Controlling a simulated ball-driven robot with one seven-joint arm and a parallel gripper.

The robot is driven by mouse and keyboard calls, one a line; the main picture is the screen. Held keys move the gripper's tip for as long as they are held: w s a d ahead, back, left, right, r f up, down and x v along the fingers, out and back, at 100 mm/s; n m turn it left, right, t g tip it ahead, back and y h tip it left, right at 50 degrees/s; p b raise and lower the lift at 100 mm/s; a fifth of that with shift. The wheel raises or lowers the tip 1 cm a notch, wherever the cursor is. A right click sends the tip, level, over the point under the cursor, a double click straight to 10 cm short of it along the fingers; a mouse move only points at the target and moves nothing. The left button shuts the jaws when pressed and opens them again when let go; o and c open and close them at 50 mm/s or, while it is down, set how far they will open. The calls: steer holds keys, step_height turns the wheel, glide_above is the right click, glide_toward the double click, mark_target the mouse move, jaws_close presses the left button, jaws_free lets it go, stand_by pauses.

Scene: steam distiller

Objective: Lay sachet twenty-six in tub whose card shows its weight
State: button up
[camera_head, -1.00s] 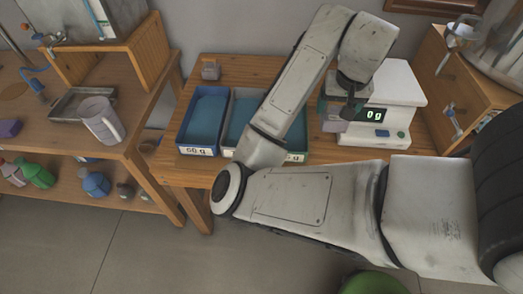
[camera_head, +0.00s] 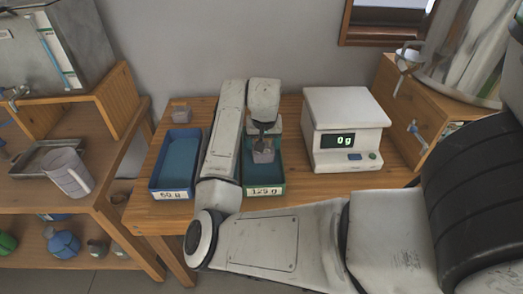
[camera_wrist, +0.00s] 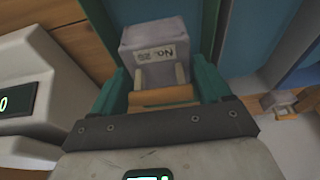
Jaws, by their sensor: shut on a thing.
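My gripper (camera_head: 263,150) is shut on a pale grey sachet (camera_wrist: 158,52), seen between its fingers in the wrist view. The sachet's label looks like No 26, upside down. In the head view the sachet (camera_head: 263,157) is over the green tub (camera_head: 264,191), whose card appears to read 129 g. I cannot tell whether it touches the tub's floor. A blue tub (camera_head: 172,194) with a card that seems to read 60 g stands at left. The tub between them is mostly hidden behind my arm, its card unseen.
The white scale (camera_head: 345,115) reads 0 g, right of the tubs. Another small sachet (camera_head: 181,115) stands at the table's back left. A shelf with a jug (camera_head: 68,172) is at far left, and a wooden stand (camera_head: 395,100) at right.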

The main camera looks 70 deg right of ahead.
steer(key=shift+w+f, duration=0.2)
steer(key=shift+f, duration=0.05)
steer(key=shift+x, duration=1.1)
steer(key=shift+a+f, duration=0.1)
steer(key=shift+f, duration=0.55)
steer(key=shift+f, duration=0.15)
steer(key=o, duration=1.2)
steer(key=shift+c, duration=0.2)
steer(key=v, duration=1.2)
